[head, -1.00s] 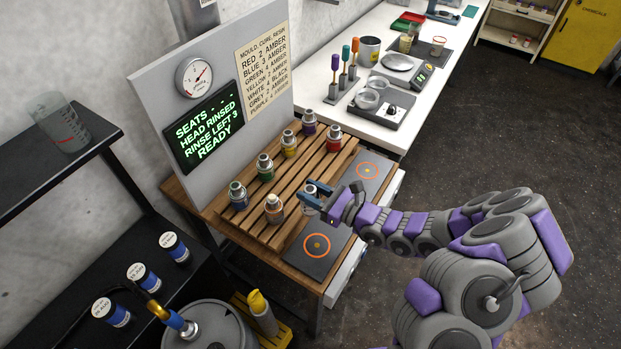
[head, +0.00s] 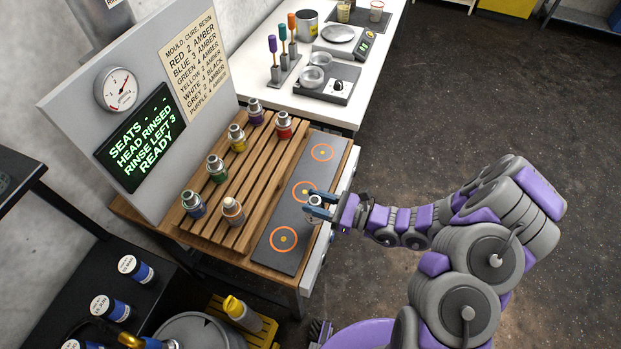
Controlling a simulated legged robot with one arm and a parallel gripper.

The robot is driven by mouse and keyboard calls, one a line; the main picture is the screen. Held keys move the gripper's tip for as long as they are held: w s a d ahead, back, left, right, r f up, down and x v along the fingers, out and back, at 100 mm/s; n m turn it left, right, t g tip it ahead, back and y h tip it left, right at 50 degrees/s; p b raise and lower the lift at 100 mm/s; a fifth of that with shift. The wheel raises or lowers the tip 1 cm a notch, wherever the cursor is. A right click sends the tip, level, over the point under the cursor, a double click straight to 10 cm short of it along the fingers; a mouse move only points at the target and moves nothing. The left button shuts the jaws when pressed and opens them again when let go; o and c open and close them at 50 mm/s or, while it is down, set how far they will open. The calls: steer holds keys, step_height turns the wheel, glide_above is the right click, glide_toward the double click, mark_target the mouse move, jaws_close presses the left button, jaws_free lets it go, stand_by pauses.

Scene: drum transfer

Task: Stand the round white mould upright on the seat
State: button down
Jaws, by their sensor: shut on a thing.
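The gripper is over the right edge of the dark seat plate (head: 265,252), close to the middle seat. The plate has three seats marked with orange rings: a near one (head: 283,238), a middle one (head: 304,191) and a far one (head: 322,152). No mould stands on the near or far seat. I cannot tell whether the held mould touches the plate.
A screen (head: 142,138) reads "SEATS - - -" and "READY". Open floor lies to the right.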

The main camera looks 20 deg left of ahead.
steer(key=shift+w+a+f+b, duration=0.25)
steer(key=shift+w+a+f, duration=0.65)
steer(key=shift+w, duration=0.8)
steer(key=shift+w+a+f+b, duration=0.25)
steer(key=shift+w+a+f, duration=0.4)
steer(key=shift+w+a, duration=0.75)
steer(key=shift+w+a+f+b, duration=0.25)
steer(key=shift+w+a+f, duration=0.5)
steer(key=shift+w, duration=1.2)
steer(key=c, duration=0.7)
jaws_free()
steer(key=shift+d, duration=0.1)
steer(key=d, duration=0.4)
steer(key=d+p, duration=0.1)
steer(key=d, duration=0.3)
steer(key=s+d, duration=0.1)
steer(key=d, duration=0.3)
